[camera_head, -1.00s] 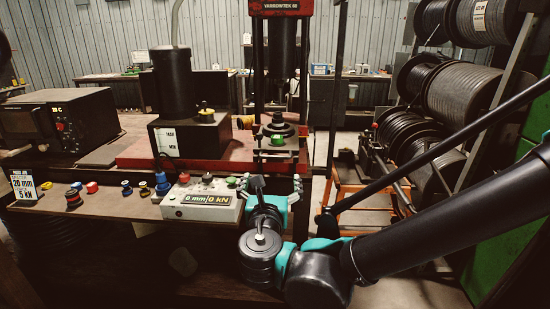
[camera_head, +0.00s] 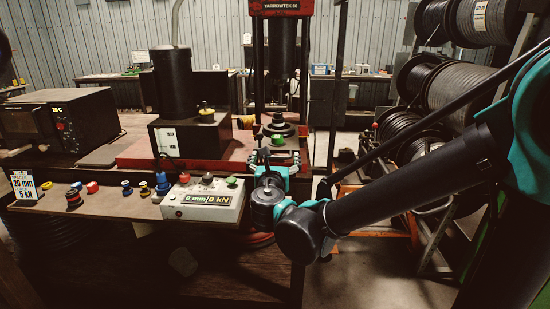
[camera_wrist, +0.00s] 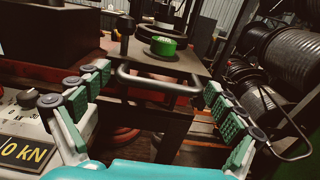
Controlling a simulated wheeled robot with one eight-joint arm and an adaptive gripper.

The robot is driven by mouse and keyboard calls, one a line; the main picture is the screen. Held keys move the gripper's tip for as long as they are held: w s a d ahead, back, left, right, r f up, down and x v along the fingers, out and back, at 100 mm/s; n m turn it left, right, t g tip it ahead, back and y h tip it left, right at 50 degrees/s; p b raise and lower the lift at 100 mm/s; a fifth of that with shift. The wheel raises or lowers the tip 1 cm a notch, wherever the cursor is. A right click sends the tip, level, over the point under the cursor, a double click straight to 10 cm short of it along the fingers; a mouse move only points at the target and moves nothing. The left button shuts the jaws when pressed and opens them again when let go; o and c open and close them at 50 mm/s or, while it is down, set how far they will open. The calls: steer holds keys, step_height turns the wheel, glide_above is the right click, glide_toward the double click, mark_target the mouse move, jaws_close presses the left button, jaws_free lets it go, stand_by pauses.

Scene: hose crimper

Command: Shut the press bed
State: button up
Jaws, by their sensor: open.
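The press bed (camera_wrist: 140,55) is a dark plate carrying a black round die and a green piece (camera_wrist: 163,46). A grey bar handle (camera_wrist: 160,86) runs across its front edge. In the head view the green piece (camera_head: 278,140) sits on the bed below the black press ram (camera_head: 288,55), between red uprights. My gripper (camera_wrist: 157,82) is open, its green-padded fingers spread to either side of the handle. Whether any pad touches the bar I cannot tell. In the head view my gripper (camera_head: 271,162) is just in front of the bed and partly hides its front.
A control box (camera_head: 203,200) reading 0 mm and 0 kN stands close to the left of my gripper. A rack of hose reels (camera_head: 455,95) stands to the right.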

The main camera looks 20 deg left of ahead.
steer(key=shift+c, duration=0.6)
steer(key=c, duration=1.3)
steer(key=shift+o, duration=0.2)
steer(key=x, duration=2.3)
steer(key=shift+w+a, duration=0.3)
steer(key=o, duration=1.4)
steer(key=v, duration=1.2)
